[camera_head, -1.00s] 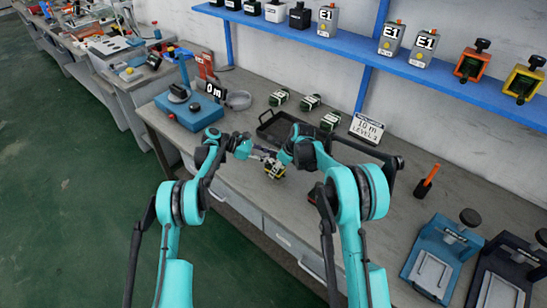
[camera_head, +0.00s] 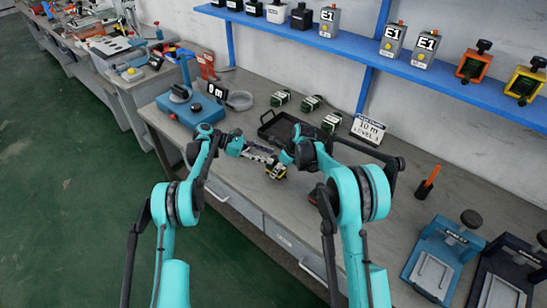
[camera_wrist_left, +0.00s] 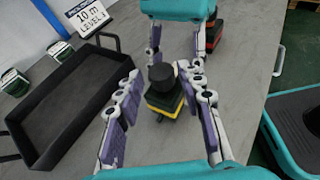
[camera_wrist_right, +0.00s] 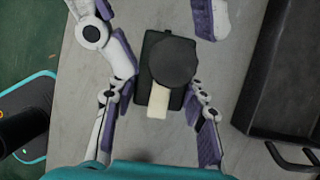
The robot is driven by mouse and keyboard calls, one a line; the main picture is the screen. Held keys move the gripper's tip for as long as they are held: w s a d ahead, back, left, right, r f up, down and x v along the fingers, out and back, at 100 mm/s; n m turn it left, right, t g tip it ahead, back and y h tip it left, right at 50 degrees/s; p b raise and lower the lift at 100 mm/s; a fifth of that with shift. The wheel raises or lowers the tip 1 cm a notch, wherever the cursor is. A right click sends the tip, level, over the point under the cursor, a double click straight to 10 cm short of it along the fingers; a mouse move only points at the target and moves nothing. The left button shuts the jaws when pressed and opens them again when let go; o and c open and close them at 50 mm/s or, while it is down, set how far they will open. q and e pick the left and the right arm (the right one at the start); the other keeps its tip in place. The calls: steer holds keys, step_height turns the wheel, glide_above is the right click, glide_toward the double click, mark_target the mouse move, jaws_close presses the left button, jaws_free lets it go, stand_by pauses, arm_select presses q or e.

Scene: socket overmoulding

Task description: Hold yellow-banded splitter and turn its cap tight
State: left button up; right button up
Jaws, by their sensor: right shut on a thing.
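The yellow-banded splitter (camera_head: 276,171) is a small dark block with a yellow stripe. In the left wrist view its round black cap (camera_wrist_left: 161,75) faces me on top of the block. My right gripper (camera_wrist_right: 161,92) is shut on the splitter, with a finger on each side of the body; a pale tab shows below the cap. My left gripper (camera_head: 261,156) is open, its fingers spread on either side of the splitter and apart from it. Whether the cap is fully tight cannot be seen.
A black tray (camera_wrist_left: 40,150) lies beside the grippers. Several green-and-white devices (camera_head: 311,102) and a "10 m" sign (camera_head: 367,129) stand behind it. A blue machine (camera_head: 190,110) is at left; blue and black fixtures (camera_head: 430,277) are at right. A shelf (camera_head: 350,44) runs above.

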arm_select(q)
steer(key=v, duration=0.8)
steer(key=shift+a, duration=0.15)
steer(key=n+t+y, duration=0.1)
steer(key=n+t, duration=0.3)
steer(key=t, duration=0.1)
glide_toward(274, 157)
steer(key=shift+n, duration=0.3)
steer(key=x, duration=1)
jaws_close()
